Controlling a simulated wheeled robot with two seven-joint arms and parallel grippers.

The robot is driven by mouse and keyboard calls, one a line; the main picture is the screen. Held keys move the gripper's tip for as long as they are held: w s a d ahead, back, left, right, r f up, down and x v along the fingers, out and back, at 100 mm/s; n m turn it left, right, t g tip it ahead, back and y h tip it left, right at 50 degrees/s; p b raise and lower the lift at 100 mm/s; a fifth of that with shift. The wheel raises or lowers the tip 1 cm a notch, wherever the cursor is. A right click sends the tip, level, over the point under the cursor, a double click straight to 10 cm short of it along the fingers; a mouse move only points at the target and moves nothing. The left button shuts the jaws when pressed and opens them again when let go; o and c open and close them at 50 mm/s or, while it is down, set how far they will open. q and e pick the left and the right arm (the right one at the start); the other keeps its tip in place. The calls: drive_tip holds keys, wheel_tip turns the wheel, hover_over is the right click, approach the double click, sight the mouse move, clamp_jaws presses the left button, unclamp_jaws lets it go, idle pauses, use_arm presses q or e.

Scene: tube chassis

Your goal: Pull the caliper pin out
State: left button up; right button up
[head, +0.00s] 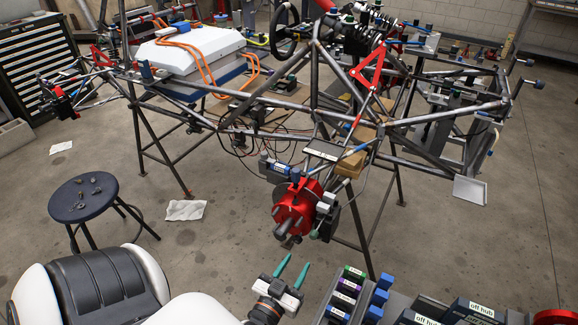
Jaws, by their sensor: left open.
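My left gripper (296,261) is at the bottom centre, with two teal fingers apart and nothing between them. It points up toward the red wheel hub (291,209) on the near corner of the tube chassis (262,104), and a clear gap lies between them. Dark and pale parts that look like the brake caliper (327,213) sit at the right side of the hub. The caliper pin is too small to tell apart from the parts around it. My right gripper is not in view.
A tool cart (398,300) with labelled bins stands at the lower right, close to my left gripper. A dark round stool (84,196) with small parts is at the left. A stand leg (362,240) is right of the hub.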

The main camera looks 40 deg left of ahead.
use_arm(q)
drive_tip(key=shift+v, duration=1.45)
